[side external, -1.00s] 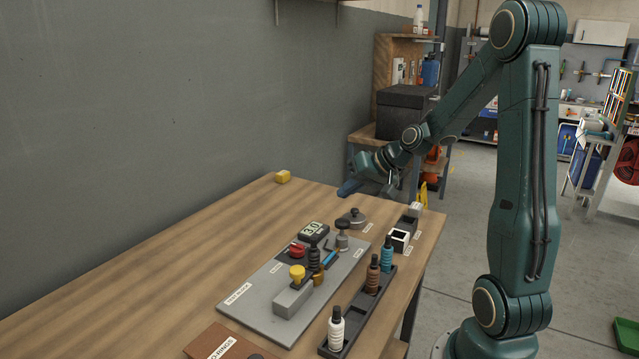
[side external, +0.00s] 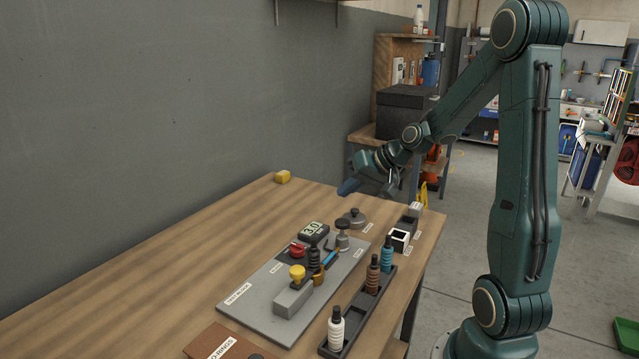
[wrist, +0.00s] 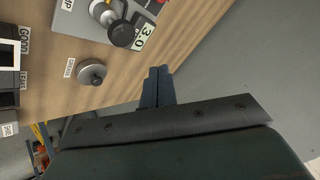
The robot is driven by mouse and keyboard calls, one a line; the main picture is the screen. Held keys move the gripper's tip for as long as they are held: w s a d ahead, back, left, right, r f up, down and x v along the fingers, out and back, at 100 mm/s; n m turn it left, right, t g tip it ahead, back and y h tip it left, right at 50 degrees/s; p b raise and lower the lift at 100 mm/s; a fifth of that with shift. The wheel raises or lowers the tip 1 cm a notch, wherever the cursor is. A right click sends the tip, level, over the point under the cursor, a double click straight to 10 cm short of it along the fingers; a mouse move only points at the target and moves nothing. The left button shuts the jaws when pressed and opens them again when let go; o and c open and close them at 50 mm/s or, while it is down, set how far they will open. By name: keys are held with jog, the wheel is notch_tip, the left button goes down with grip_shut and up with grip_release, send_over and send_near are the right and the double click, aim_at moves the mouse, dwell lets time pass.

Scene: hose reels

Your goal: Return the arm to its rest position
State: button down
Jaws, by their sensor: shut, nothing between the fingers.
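My gripper (side external: 348,187) hangs in the air above the far end of the wooden table (side external: 225,225). In the wrist view its two blue fingers (wrist: 157,76) are together, with nothing between them. The arm reaches in from the right with a bent elbow.
A black tray (side external: 349,322) holds several bottles. Small bins (side external: 400,240) stand at the right edge. A yellow block (side external: 283,176) lies near the wall.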

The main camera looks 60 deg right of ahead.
jog(key=shift+a+r, duration=0.2)
jog(key=shift+a, duration=0.35)
jog(key=s+a+r+n+g, duration=0.25)
jog(key=s+a, duration=0.35)
jog(key=a, duration=0.3)
jog(key=s+a+r+n+g, duration=0.1)
jog(key=s+a+r+n, duration=0.35)
jog(key=a, duration=0.45)
jog(key=s+a+h, duration=0.1)
jog(key=s+a, duration=0.1)
jog(key=s, duration=0.6)
jog(key=shift+r+n, duration=0.15)
jog(key=shift+n, duration=0.25)
